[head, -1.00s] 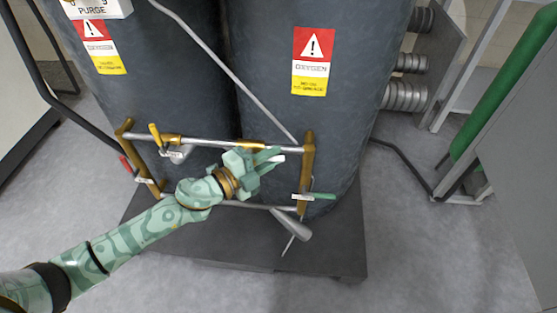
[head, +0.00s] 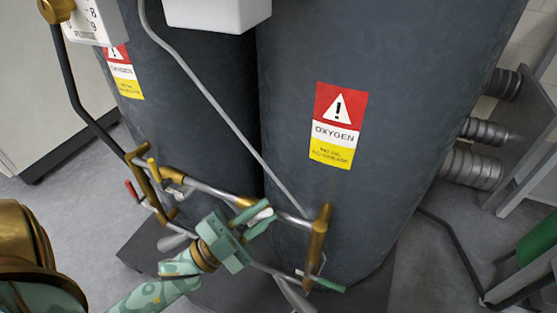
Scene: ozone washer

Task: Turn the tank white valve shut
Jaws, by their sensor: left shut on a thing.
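The white valve handle (head: 265,214) is on the pipe frame in front of the dark oxygen tanks (head: 340,215). Only its pale tip shows between the fingers; the rest is hidden. My left gripper (head: 257,219), green and gold, reaches up from the lower left and is shut on this handle. The pipe (head: 210,190) runs just behind the gripper, between two brass uprights. My right gripper is not in view.
A yellow handle (head: 153,170) and a red handle (head: 131,190) sit at the frame's left end. A green handle (head: 330,285) sits low at the right upright (head: 317,245). A thin grey tube (head: 215,105) slopes down to the frame.

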